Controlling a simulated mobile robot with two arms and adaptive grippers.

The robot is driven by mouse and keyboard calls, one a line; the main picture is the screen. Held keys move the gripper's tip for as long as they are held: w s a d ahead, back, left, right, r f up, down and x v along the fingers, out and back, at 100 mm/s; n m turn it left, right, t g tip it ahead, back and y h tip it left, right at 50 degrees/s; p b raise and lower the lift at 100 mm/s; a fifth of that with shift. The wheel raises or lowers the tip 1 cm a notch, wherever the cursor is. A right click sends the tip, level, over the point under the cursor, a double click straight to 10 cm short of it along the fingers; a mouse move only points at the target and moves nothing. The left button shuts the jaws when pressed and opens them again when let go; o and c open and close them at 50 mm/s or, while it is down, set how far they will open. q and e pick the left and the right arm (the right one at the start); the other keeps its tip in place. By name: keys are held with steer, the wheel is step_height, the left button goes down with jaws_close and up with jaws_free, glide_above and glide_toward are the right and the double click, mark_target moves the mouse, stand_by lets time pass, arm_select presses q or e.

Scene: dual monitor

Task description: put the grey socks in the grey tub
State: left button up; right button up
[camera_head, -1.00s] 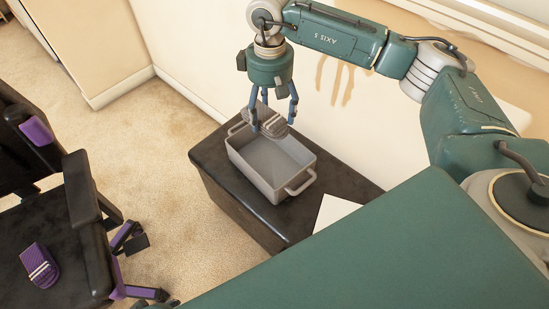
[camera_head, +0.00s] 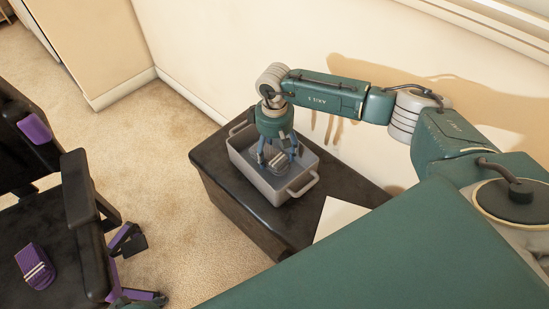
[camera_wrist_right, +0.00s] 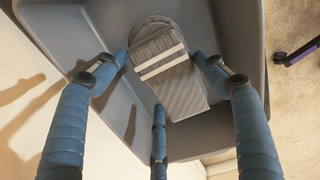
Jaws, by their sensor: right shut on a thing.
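The grey socks (camera_head: 279,164), a folded pair with pale stripes, are between the blue fingers of my right gripper (camera_head: 277,156). My right gripper is shut on them and reaches down inside the grey tub (camera_head: 256,176). In the right wrist view the grey socks (camera_wrist_right: 172,72) lie between the fingers (camera_wrist_right: 164,75), with the walls of the grey tub (camera_wrist_right: 88,32) around them. I cannot tell whether the socks touch the tub floor.
The tub stands on a dark cabinet (camera_head: 225,179) against the wall. A white sheet (camera_head: 338,216) lies on the cabinet's right part. A black chair (camera_head: 75,245) at the left holds purple striped socks (camera_head: 36,266). Carpet lies between chair and cabinet.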

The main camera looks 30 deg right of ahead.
mark_target(275, 158)
step_height(275, 158, down, 3)
steer(key=shift+r, duration=0.1)
arm_select(q)
steer(key=shift+r, duration=0.8)
steer(key=shift+r, duration=0.1)
steer(key=shift+s+r+b, duration=0.1)
steer(key=shift+r+b, duration=0.2)
steer(key=shift+b, duration=0.05)
arm_select(e)
steer(key=shift+f, duration=0.25)
arm_select(q)
steer(key=shift+r, duration=0.1)
arm_select(e)
steer(key=o, duration=1.1)
arm_select(q)
steer(key=shift+r, duration=0.2)
arm_select(e)
steer(key=shift+r, duration=0.1)
arm_select(q)
step_height(275, 158, down, 7)
steer(key=p, duration=0.2)
arm_select(e)
step_height(275, 158, up, 12)
steer(key=shift+r, duration=0.1)
